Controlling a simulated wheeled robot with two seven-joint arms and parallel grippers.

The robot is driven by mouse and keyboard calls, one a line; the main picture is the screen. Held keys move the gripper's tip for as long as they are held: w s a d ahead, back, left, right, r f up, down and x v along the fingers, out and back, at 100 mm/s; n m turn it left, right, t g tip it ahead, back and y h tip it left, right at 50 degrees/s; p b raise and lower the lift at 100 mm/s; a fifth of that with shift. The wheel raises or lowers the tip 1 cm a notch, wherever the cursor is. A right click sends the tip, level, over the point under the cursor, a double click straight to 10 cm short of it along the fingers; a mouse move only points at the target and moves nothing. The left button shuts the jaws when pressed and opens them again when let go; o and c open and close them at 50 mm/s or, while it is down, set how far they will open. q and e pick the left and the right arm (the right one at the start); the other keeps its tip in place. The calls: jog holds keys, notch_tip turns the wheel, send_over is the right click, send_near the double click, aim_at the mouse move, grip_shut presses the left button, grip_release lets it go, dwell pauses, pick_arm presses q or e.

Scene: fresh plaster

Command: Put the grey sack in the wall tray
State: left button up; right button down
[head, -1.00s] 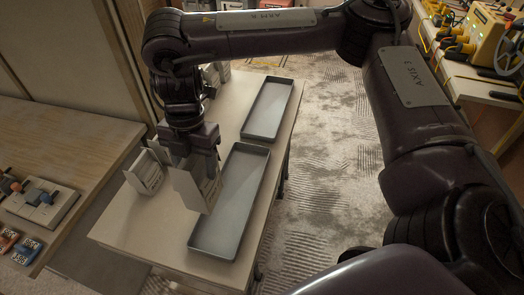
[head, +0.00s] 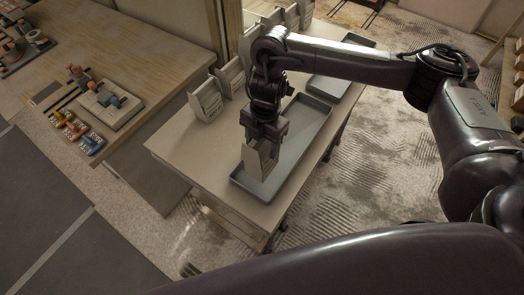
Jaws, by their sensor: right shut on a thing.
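My right gripper (head: 264,138) points down and is shut on a pale grey sack (head: 261,163). The sack hangs upright in front of the left side of the nearer grey tray (head: 306,147). I cannot tell whether it touches the tray floor or is just above it. A second grey tray (head: 328,88) lies farther back on the same table, partly hidden by my right arm. The pictures do not make clear which is the wall tray. My left gripper is not in view.
The trays lie on a pale table (head: 190,150). More sacks stand along its left edge, one (head: 206,101) nearest and several farther back. A wooden bench (head: 130,60) with small parts is at left. The nearer tray's right part is empty.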

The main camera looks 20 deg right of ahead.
notch_tip(320, 180, down, 4)
jog(key=shift+r+b, duration=0.2)
jog(key=shift+b, duration=0.1)
jog(key=shift+f, duration=0.25)
jog(key=shift+f, duration=0.1)
jog(key=shift+f, duration=0.1)
jog(key=shift+c, duration=2.1)
grip_release()
